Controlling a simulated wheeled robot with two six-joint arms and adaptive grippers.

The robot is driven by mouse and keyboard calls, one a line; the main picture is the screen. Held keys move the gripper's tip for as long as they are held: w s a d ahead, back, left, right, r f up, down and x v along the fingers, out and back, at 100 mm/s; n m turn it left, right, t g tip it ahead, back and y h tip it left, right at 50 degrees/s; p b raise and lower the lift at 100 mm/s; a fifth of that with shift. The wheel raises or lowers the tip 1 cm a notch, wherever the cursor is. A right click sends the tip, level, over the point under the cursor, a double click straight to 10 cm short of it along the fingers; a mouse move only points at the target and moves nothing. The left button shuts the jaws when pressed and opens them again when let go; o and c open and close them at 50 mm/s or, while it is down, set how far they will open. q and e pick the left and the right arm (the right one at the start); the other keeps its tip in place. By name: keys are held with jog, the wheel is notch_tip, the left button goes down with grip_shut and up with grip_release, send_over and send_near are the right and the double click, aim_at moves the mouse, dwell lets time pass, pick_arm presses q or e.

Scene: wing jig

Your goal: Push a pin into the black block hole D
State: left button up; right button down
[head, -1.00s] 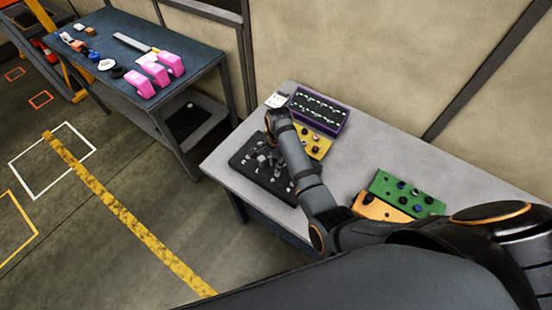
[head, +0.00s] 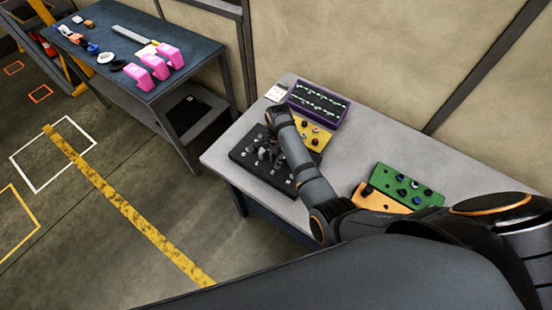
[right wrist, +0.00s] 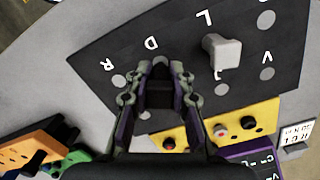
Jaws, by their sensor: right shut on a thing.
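The black block (head: 248,165) lies on the near left part of the grey table. In the right wrist view the black block (right wrist: 105,50) shows white letters, including R, D, L and V, beside grey round holes. My right gripper (right wrist: 160,70) is low over the block, its fingertips right at the hole beside the letter D. It is shut on a pin, mostly hidden between the fingers; how deep it sits I cannot tell. A light grey pin (right wrist: 222,50) stands in the block near the letter L. In the head view my right gripper (head: 266,152) is small and partly hidden. My left gripper is not in view.
A yellow block (head: 315,136) and a purple block (head: 318,104) lie beyond the black one. Green (head: 408,187) and orange (head: 378,199) blocks lie to the right. A blue table (head: 175,85) with pink parts (head: 155,62) stands at the left. Bare table lies between the block groups.

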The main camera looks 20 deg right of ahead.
jog(key=shift+f+b, duration=0.7)
jog(key=shift+f, duration=0.65)
jog(key=c, duration=1.1)
grip_release()
jog(key=r, duration=1.2)
jog(key=shift+w+d, duration=0.25)
jog(key=shift+d, duration=0.05)
